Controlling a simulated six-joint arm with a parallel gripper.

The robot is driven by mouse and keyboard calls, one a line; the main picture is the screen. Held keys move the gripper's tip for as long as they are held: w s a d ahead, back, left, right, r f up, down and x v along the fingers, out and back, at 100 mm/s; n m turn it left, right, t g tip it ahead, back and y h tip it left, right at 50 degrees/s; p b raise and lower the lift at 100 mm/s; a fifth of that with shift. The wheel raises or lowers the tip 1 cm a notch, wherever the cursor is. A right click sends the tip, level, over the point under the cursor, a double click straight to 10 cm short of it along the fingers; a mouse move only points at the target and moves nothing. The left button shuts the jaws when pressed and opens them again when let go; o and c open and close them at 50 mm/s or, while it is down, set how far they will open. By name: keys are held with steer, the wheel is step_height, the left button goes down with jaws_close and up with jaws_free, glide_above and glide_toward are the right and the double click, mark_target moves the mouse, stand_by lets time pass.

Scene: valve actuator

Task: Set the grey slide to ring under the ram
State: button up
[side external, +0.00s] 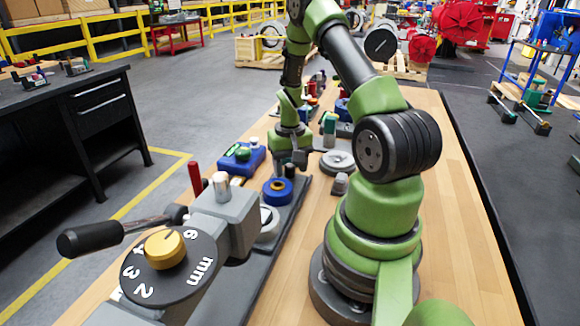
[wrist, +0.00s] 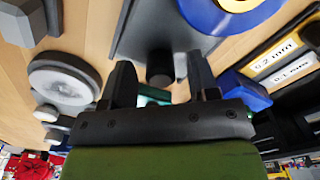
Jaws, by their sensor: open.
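The dark grey slide (side external: 302,192) lies on the bench and runs toward the press. A blue ring (side external: 278,191) sits on it, and the ring also shows at the top of the wrist view (wrist: 222,14). A black knob (side external: 290,171) stands near the slide's far end. The press with its ram (side external: 221,187) stands at the near end, with a pale round part (side external: 268,222) beside it. My gripper (side external: 299,158) is open just above the knob end. In the wrist view the knob (wrist: 160,70) shows between the open fingers (wrist: 160,76); contact cannot be told.
A dial marked in mm (side external: 168,264) and a black-handled lever (side external: 110,236) are in front. A blue block (side external: 242,159) is left of the slide. A grey disc (side external: 337,162) and a small grey block (side external: 341,184) stand right.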

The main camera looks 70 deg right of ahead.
mark_target(275, 189)
steer(key=shift+f, duration=0.15)
jaws_close()
steer(key=a, duration=1)
steer(key=shift+w, duration=0.1)
jaws_free()
step_height(275, 189, up, 10)
stand_by(0.4)
